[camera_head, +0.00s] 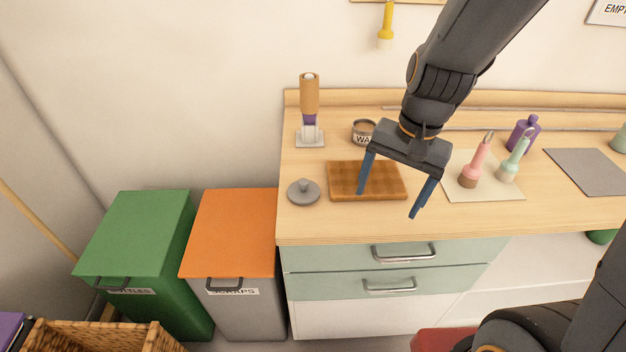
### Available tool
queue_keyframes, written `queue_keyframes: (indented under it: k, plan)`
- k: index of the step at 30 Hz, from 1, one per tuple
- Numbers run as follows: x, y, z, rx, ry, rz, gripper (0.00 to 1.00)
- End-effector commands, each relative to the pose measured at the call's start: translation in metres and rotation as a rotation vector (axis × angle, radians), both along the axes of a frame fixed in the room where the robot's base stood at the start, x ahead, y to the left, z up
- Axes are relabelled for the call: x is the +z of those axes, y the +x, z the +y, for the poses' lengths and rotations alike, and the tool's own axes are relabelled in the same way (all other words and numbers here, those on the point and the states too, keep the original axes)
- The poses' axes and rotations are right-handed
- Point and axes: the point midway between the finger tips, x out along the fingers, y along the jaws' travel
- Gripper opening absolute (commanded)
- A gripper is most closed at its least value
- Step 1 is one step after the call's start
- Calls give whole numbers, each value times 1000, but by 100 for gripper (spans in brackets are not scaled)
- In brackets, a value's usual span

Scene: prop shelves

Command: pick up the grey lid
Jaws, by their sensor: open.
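The grey lid (303,192) is a round disc with a small knob on top. It lies flat on the wooden counter (330,222), near the left front corner, just left of a brown wooden board (383,195). My gripper (388,203) is open, with its two blue fingers pointing down and apart. It hangs over the right part of the board and the counter's front area, to the right of the lid. Nothing shows between the fingers. The lid is fully in view.
Behind the lid stand an orange-handled tool on a white base (310,110) and a small tin (362,131). Pink and green tools stand on a pale mat (484,185) at right. Green (135,240) and orange-lidded (232,230) bins stand left of the counter.

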Motion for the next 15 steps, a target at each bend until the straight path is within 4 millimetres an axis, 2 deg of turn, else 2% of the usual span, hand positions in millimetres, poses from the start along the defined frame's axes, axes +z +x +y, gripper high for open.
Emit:
queue_keyframes:
  k: [3, 9, 12, 15]
  plan:
    - [14, 26, 43, -331, 89, 74, 80]
    - [25, 60, 107, -787, 201, 216, 80]
    - [28, 69, 127, -918, 231, 268, 80]
    - [28, 73, 138, -984, 245, 297, 80]
